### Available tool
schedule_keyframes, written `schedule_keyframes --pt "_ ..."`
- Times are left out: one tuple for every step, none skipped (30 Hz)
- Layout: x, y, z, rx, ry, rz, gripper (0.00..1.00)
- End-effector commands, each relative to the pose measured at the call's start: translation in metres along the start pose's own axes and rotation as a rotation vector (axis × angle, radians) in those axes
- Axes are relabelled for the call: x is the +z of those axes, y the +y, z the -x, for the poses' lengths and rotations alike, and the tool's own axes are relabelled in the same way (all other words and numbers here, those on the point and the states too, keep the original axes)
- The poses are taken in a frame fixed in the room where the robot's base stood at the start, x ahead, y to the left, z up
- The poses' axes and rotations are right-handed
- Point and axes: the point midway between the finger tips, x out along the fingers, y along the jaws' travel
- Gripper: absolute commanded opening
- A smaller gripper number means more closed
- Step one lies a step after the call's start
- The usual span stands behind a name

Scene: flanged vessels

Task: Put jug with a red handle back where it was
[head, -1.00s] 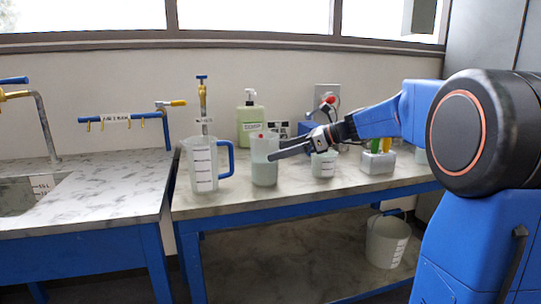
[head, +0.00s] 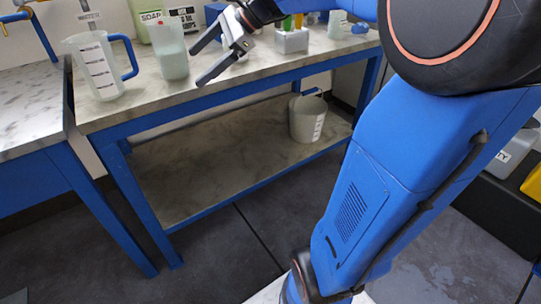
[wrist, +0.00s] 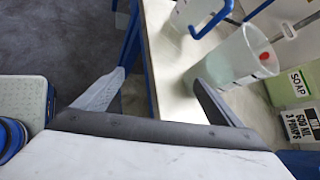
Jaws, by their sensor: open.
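No red handle shows clearly in the current views. A pale, cloudy, tapered vessel (head: 172,62) stands upright on the bench, and a red round spot shows near its rim in the wrist view (wrist: 238,60). A clear jug with a blue handle (head: 97,68) stands left of it. My gripper (head: 197,68) is open and empty at the bench's front edge, right of the cloudy vessel and apart from it. In the wrist view its fingers (wrist: 158,78) are spread, with the vessel beyond the right finger.
A green soap bottle (head: 151,14) and a labelled sign (head: 184,17) stand behind. A grey holder (head: 291,41) and a small cup (head: 337,24) are farther right.

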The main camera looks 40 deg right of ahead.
Motion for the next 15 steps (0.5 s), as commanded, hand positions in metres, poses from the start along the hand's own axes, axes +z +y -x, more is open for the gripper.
schedule_keyframes --pt "0.001 0.026 -0.003 0.022 0.044 0.094 0.90" --pt "-0.002 0.041 -0.005 0.037 0.072 0.154 0.90" --pt "-0.005 0.059 -0.007 0.058 0.110 0.236 0.90" --pt "-0.008 0.073 -0.008 0.075 0.137 0.296 0.90" --pt "-0.011 0.087 -0.009 0.093 0.163 0.358 0.90" --pt "-0.017 0.105 -0.009 0.115 0.197 0.441 0.90" --pt "-0.020 0.118 -0.009 0.135 0.221 0.504 0.90" --pt "-0.025 0.131 -0.009 0.154 0.245 0.567 0.90" --pt "-0.031 0.147 -0.008 0.182 0.277 0.652 0.90" --pt "-0.036 0.160 -0.007 0.203 0.299 0.716 0.90" --pt "-0.041 0.171 -0.006 0.224 0.322 0.781 0.90" --pt "-0.049 0.187 -0.005 0.254 0.349 0.866 0.90" --pt "-0.054 0.198 -0.004 0.278 0.370 0.931 0.90" --pt "-0.060 0.208 -0.002 0.301 0.390 0.997 0.90" --pt "-0.068 0.222 0.000 0.335 0.416 1.084 0.90"
